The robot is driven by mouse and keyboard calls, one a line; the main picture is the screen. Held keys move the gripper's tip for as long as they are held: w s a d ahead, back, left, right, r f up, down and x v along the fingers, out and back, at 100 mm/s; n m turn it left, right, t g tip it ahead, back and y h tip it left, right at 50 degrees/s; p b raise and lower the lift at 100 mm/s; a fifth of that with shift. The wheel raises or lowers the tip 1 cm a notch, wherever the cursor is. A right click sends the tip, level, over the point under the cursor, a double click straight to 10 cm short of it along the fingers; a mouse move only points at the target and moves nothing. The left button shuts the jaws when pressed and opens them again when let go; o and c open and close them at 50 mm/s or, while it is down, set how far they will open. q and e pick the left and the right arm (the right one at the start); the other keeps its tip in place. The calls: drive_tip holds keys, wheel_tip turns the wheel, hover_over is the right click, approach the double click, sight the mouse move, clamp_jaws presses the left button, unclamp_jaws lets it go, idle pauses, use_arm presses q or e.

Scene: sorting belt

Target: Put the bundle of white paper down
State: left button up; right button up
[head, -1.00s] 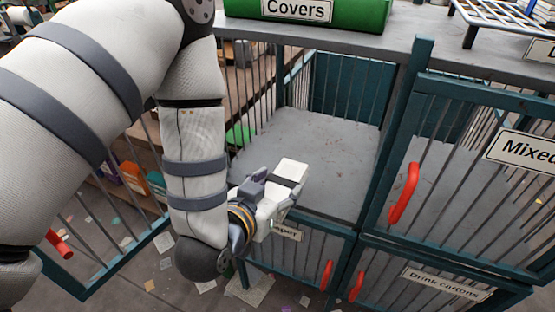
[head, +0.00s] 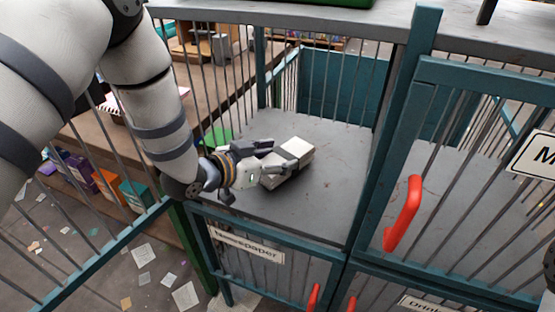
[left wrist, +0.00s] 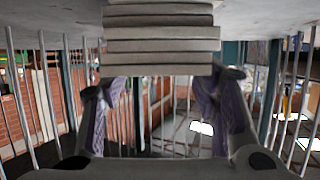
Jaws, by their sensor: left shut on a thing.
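The bundle of white paper (head: 296,151) has a dark strap around it. It is inside the open upper cage compartment, low over the grey floor (head: 335,205); I cannot tell if it touches. My left gripper (head: 280,157) reaches in from the left and is shut on the bundle. In the left wrist view the bundle (left wrist: 160,42) shows as stacked pale layers at the top, with the gripper's fingers (left wrist: 160,92) at its two sides. My right gripper is not in view.
A teal barred door (head: 120,245) stands open at the left. A closed barred door with a red handle (head: 403,215) is at the right. A "Newspaper" label (head: 245,243) marks the compartment below. The grey floor right of the bundle is free.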

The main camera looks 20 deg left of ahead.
use_arm(q)
drive_tip(key=shift+w+f, duration=0.1)
drive_tip(key=shift+f, duration=0.1)
drive_tip(key=shift+f, duration=0.3)
drive_tip(key=o, duration=1.4)
